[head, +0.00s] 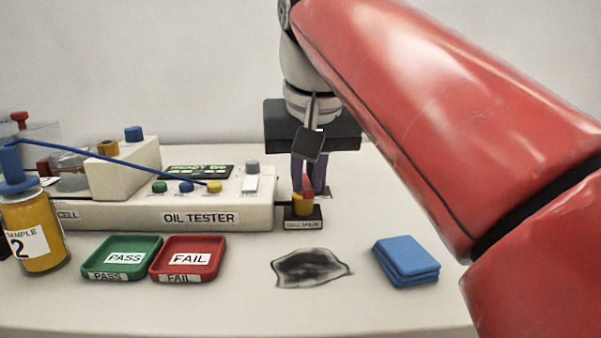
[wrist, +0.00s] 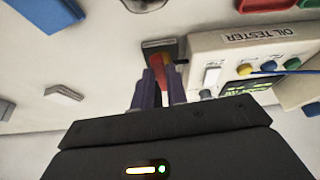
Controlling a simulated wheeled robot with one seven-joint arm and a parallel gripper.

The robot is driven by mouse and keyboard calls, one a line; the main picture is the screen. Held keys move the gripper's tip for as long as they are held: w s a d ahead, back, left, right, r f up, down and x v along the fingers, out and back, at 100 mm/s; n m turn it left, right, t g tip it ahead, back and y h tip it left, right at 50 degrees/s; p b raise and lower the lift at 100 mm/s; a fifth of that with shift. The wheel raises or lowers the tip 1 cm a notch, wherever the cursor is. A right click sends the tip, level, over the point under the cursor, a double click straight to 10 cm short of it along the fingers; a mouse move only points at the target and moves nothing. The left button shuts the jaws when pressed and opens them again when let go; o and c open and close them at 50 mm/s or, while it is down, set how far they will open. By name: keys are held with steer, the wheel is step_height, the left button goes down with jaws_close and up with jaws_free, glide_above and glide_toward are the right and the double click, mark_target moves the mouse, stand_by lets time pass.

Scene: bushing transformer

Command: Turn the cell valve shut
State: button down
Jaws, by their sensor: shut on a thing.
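The cell valve (head: 303,209) stands on the table at the right end of the oil tester. It has a dark labelled base, a yellow-orange body and a red handle (head: 307,184) that points up in the head view. My gripper (head: 307,187) comes down over the valve with its purple fingers at the red handle. In the wrist view my gripper (wrist: 161,82) is shut on the red handle (wrist: 163,70), with a finger on either side. The fingers hide part of the handle, so its exact turn is hard to tell.
The oil tester (head: 210,216) stands left of the valve. A green PASS tray (head: 122,273), a red FAIL tray (head: 187,275) and the Sample 2 bottle (head: 40,245) are further left. A dark stain (head: 310,268) and folded blue cloths (head: 406,262) lie in front.

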steer(key=w+d+n+g+y, duration=0.4)
steer(key=n, duration=1.2)
steer(key=shift+w+d+n, duration=0.2)
steer(key=shift+w+n, duration=0.05)
steer(key=shift+n, duration=0.15)
steer(key=shift+g, duration=0.3)
steer(key=c, duration=1.4)
jaws_free()
steer(key=shift+a+r, duration=0.1)
